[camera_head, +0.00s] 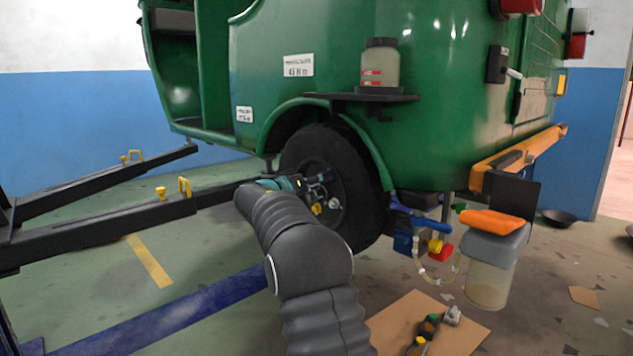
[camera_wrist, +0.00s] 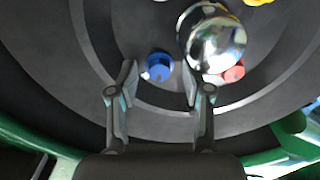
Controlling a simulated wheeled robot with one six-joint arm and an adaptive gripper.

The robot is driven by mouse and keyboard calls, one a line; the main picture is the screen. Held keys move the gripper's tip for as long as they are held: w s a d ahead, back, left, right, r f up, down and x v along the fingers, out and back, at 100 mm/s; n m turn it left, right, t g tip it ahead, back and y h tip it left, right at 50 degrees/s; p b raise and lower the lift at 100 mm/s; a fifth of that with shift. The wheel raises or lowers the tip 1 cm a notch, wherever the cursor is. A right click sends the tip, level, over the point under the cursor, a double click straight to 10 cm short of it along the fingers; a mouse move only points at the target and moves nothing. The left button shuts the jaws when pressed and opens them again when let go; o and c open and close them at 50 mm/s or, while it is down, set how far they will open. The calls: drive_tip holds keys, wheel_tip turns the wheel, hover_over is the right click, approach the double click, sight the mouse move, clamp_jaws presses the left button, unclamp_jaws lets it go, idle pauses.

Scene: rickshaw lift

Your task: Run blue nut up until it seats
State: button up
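In the wrist view the blue nut (camera_wrist: 160,67) sits on the dark wheel disc, left of the shiny domed hub (camera_wrist: 215,38). A pale stud end shows at its lower left. My gripper (camera_wrist: 158,76) is open, with one finger on each side of the blue nut and visible gaps to both. How far the fingertips are from the disc I cannot tell. A red nut (camera_wrist: 233,73) lies right of the right finger, by the hub. In the head view my gripper (camera_head: 322,186) is at the wheel (camera_head: 350,180); the blue nut is not discernible there.
The green rickshaw (camera_head: 440,90) stands over black lift arms (camera_head: 120,221). A yellow nut (camera_wrist: 258,2) is at the wrist view's top edge. A shelf (camera_head: 360,97) with a jar (camera_head: 380,66) juts out above the wheel. Tools lie on cardboard (camera_head: 455,325) on the floor.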

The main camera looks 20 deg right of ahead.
drive_tip(key=shift+f, duration=0.1)
drive_tip(key=v, duration=0.8)
idle(0.3)
